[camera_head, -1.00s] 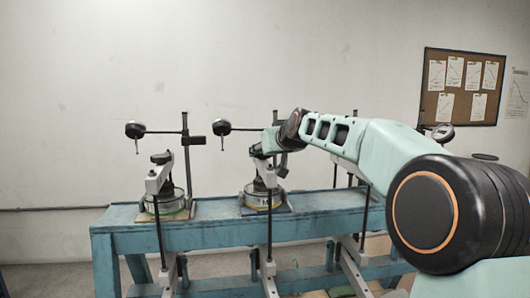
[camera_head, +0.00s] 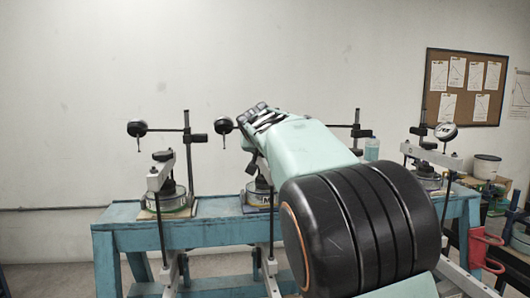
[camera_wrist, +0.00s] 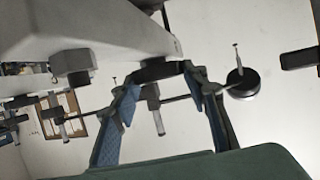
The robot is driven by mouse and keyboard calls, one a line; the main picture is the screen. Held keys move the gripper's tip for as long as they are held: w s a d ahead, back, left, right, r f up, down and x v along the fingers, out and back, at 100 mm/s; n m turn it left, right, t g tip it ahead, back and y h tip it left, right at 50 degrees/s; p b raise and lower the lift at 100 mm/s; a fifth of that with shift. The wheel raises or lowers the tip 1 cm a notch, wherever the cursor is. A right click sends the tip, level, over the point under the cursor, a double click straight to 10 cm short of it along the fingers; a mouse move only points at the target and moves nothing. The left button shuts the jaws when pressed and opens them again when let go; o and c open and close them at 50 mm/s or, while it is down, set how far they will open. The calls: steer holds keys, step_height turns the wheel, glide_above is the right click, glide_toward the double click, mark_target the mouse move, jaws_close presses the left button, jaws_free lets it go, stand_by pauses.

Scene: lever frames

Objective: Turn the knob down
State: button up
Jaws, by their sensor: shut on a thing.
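In the wrist view, my gripper (camera_wrist: 160,80) has its two blue-padded fingers on either side of a dark round knob (camera_wrist: 160,72), and it is shut on it. The knob sits under the end of a pale grey lever arm (camera_wrist: 100,30) that comes in from the upper left. The left lever frame (camera_head: 160,178) stands free with a black knob (camera_head: 162,156) on top.
Lever frames stand in a row on a blue bench (camera_head: 215,232). Dial gauges hang on posts, one at left (camera_head: 137,128) and one close to my arm (camera_head: 223,126). Another lever frame (camera_head: 430,165), a bottle (camera_head: 372,149) and a bucket (camera_head: 486,167) are at right.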

steer(key=shift+a+m+h, duration=0.3)
steer(key=shift+m+h, duration=0.7)
steer(key=shift+h, duration=0.2)
steer(key=shift+w+r+m+g+h+p, duration=0.15)
steer(key=shift+m+g+h+p, duration=0.15)
steer(key=shift+m+h, duration=0.45)
steer(key=m+g+h+p, duration=0.1)
steer(key=m+h+p, duration=0.1)
steer(key=p, duration=0.1)
steer(key=shift+a+h, duration=0.1)
steer(key=shift+h, duration=0.15)
steer(key=shift+m+h+p, duration=0.3)
steer(key=shift+m+p, duration=0.05)
steer(key=shift+p, duration=0.35)
steer(key=shift+f+m+g, duration=0.2)
steer(key=shift+m+g, duration=0.1)
steer(key=shift+g, duration=0.2)
steer(key=o, duration=1.2)
steer(key=shift+c, duration=0.2)
